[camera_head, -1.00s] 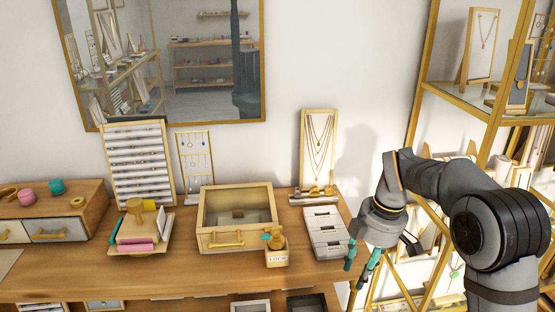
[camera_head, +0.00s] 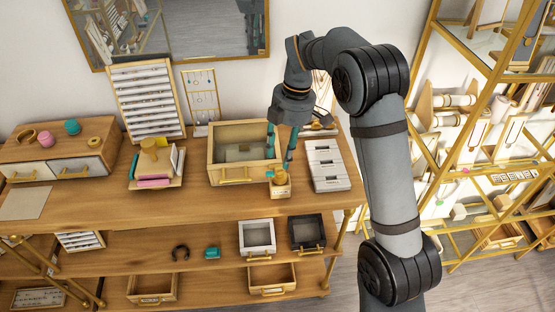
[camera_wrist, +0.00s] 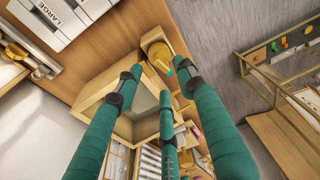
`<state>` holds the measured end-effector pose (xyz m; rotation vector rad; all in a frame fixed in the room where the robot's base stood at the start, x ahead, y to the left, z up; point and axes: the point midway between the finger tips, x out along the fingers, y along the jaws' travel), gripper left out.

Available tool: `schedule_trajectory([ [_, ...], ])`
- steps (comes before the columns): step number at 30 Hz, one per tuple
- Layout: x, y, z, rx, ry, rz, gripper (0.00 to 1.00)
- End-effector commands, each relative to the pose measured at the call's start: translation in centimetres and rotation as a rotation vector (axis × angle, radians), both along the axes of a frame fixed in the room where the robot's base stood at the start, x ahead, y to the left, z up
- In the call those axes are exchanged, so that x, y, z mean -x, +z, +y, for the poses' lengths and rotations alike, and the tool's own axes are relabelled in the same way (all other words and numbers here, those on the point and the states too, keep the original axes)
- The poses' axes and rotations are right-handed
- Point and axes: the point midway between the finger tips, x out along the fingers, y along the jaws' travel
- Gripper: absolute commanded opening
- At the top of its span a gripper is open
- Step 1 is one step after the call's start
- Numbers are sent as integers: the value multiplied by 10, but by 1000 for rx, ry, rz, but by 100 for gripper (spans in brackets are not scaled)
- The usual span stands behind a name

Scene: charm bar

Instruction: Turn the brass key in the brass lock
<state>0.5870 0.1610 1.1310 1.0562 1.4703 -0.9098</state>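The brass lock (camera_head: 280,176) sits on a small wooden block (camera_head: 281,191) near the table's front edge, right of the wooden display box. A small teal piece (camera_head: 269,174) shows on its left side. I cannot clearly make out the brass key. My gripper (camera_head: 281,150) is open and empty above and just behind the lock, its teal fingers spread. In the wrist view, the lock (camera_wrist: 158,52) with its teal piece (camera_wrist: 179,62) lies ahead, between and just beyond the fingertips of my gripper (camera_wrist: 157,72). They appear apart from it.
The glass-topped display box (camera_head: 217,150) stands left of the lock, close to my fingers. A brass-framed shelf (camera_head: 490,130) is at the right.

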Motion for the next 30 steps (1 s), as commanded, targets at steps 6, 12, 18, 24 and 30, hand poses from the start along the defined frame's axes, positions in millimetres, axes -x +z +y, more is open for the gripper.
schedule_trajectory([
  [6,2,-33,4,1,-2,3,39],
  [12,2,-47,7,0,0,0,39],
  [18,2,-50,7,0,-1,-1,39],
  [24,2,-50,7,0,-1,-1,33],
  [30,2,-49,7,0,-1,-1,21],
])
